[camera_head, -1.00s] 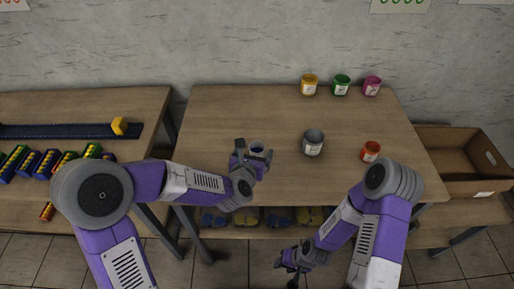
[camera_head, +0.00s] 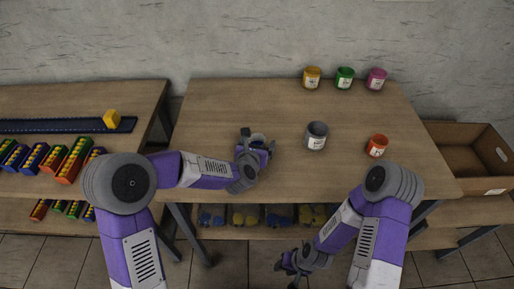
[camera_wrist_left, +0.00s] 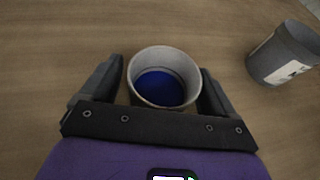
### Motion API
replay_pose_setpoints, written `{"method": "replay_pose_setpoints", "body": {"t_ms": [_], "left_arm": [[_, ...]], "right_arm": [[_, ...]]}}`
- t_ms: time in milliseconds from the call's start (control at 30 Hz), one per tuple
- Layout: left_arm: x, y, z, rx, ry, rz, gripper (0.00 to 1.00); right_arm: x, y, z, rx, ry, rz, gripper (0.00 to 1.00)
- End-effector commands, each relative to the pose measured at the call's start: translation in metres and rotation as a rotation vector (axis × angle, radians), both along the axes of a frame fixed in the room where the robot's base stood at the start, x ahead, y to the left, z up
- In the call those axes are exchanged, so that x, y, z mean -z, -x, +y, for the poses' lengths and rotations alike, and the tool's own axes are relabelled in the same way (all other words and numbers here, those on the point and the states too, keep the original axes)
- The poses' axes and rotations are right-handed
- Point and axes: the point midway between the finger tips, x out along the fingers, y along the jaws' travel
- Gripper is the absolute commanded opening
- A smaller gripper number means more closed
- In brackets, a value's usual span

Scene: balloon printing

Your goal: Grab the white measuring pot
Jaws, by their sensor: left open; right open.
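The white measuring pot (camera_wrist_left: 163,56), a round light cup with blue inside, stands upright on the table. In the left wrist view it sits between the two fingers of my left gripper (camera_wrist_left: 162,88), which is open with small gaps on both sides. In the head view the pot's rim (camera_head: 257,136) shows between the fingers of my left gripper (camera_head: 258,141); its lower part is hidden by the gripper. My right gripper (camera_head: 288,265) is open and empty, low in front of the table edge.
A grey can (camera_head: 316,136) stands right of the pot and also shows in the wrist view (camera_wrist_left: 283,54). An orange jar (camera_head: 377,146) is farther right. Yellow (camera_head: 311,78), green (camera_head: 344,79) and pink (camera_head: 376,79) jars stand at the back. A cardboard box (camera_head: 460,183) is at the right.

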Motion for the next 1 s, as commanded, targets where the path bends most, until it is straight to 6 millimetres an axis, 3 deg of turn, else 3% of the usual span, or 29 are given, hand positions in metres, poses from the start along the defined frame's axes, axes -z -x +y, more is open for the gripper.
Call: {"method": "replay_pose_setpoints", "body": {"t_ms": [300, 700, 1000], "left_arm": [[0.0025, -0.0065, -0.0013, 0.000, 0.000, 0.000, 0.89], [0.0021, -0.0063, -0.0014, -0.001, 0.000, -0.001, 0.31], [-0.0068, -0.0066, -0.0014, -0.001, 0.001, -0.003, 0.31]], "right_arm": [[0.0006, 0.0000, 0.0000, 0.000, 0.000, 0.000, 0.43], [0.0008, 0.0000, 0.0000, 0.000, 0.000, 0.000, 0.43], [-0.0027, 0.0000, 0.0000, 0.000, 0.000, 0.000, 0.43]]}}
